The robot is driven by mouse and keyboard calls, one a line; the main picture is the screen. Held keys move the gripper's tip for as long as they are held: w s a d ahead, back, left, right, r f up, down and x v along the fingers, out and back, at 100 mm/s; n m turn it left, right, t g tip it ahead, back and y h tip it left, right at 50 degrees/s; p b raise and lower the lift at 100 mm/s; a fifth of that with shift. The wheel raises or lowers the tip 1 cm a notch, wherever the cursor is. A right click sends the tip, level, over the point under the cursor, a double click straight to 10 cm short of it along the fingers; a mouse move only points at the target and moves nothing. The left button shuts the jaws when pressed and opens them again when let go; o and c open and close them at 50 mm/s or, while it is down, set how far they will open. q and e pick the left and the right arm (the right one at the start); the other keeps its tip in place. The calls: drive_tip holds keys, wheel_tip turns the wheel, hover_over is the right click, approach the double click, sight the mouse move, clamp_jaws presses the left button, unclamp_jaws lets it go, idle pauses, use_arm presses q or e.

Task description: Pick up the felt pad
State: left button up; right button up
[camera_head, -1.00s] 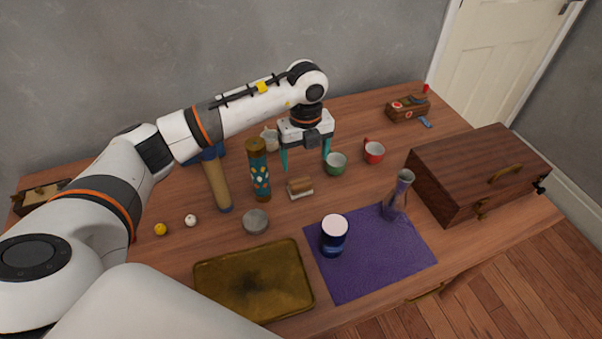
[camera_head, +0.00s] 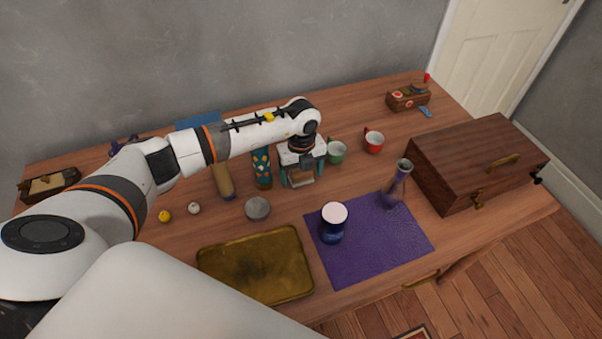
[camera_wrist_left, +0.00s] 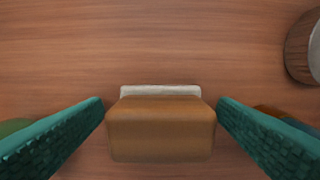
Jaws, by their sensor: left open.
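The felt pad (camera_head: 303,182) is a small brown block on a pale felt base, lying on the wooden table. In the left wrist view the felt pad (camera_wrist_left: 160,134) is centred low, between the two teal fingers. My left gripper (camera_head: 301,179) is open and points down over the pad, with one finger on each side. The head view partly hides the pad behind the gripper. My right gripper is not in view.
A patterned cylinder (camera_head: 262,168) stands close left of the gripper and a green cup (camera_head: 337,152) close right. A round grey tin (camera_head: 257,208) is in front, left. A purple cloth (camera_head: 345,268) bears a blue jar (camera_head: 333,226) and a glass vase (camera_head: 396,185). A brass tray (camera_head: 222,262) lies nearby.

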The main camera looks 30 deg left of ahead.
use_arm(q)
drive_tip(key=shift+c, duration=0.2)
drive_tip(key=c, duration=1)
drive_tip(key=shift+c, duration=0.2)
drive_tip(key=shift+r, duration=0.1)
wheel_tip(320, 180, up, 18)
drive_tip(key=b, duration=0.1)
drive_tip(key=shift+o, duration=1)
drive_tip(key=shift+c, duration=0.5)
